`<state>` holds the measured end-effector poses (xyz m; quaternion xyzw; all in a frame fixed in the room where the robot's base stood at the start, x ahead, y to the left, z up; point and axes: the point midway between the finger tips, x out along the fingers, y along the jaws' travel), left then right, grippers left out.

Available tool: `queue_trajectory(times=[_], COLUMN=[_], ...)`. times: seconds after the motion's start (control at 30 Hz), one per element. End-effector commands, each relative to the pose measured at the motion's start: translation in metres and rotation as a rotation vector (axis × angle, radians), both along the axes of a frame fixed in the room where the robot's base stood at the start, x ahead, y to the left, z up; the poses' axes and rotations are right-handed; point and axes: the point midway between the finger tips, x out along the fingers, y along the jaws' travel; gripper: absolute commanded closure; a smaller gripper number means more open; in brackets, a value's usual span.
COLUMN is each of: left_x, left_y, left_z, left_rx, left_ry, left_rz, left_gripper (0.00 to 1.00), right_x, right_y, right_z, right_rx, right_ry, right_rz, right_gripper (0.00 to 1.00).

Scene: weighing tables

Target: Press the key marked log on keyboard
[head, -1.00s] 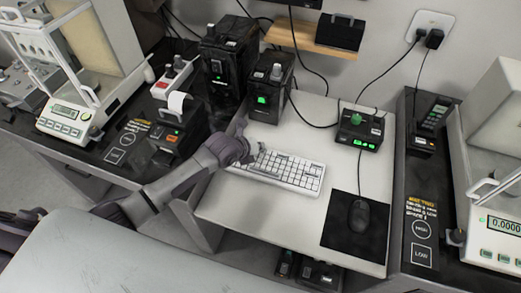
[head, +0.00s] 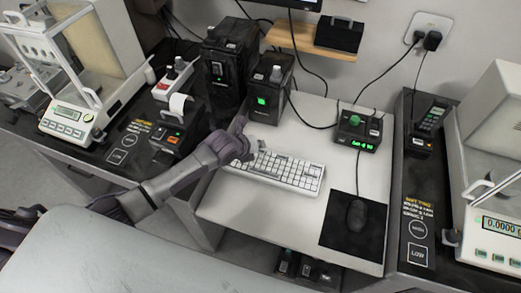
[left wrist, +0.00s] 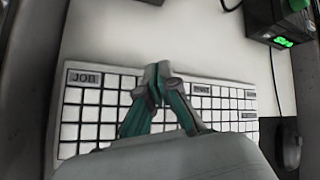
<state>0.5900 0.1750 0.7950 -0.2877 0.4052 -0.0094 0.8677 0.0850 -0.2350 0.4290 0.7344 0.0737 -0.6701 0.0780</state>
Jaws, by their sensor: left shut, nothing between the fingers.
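The white keyboard (head: 292,173) lies on the light middle table, and its left end is partly covered by my left gripper (head: 258,148). In the left wrist view the keyboard (left wrist: 234,104) has mostly blank white keys. A wide grey key marked JOB (left wrist: 86,79) is at its upper left. My right gripper is not seen.
A black mouse (head: 356,214) rests on a dark mat (head: 340,234) right of the keyboard. A small box with a green display (head: 358,136) stands behind. Dark devices (head: 268,92) stand at the back left. Balances flank the table on both sides.

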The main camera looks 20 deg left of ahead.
Motion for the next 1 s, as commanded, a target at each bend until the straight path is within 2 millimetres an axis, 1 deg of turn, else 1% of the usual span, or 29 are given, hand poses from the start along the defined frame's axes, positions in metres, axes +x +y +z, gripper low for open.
queue_trajectory(times=[0.3,0.5,1.0], left_x=[0.001,0.000,0.000], left_y=[0.000,0.001,0.000], left_z=[0.033,0.050,0.049], left_rx=[0.001,0.002,0.000], left_ry=[-0.003,-0.001,-0.001], left_rz=[-0.001,-0.001,0.000], left_gripper=[1.00,1.00,1.00], right_x=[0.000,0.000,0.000], right_y=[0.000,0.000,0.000], right_z=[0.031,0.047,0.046], right_rx=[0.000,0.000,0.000], right_ry=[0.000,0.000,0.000], right_rz=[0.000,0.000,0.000], right_gripper=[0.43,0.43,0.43])
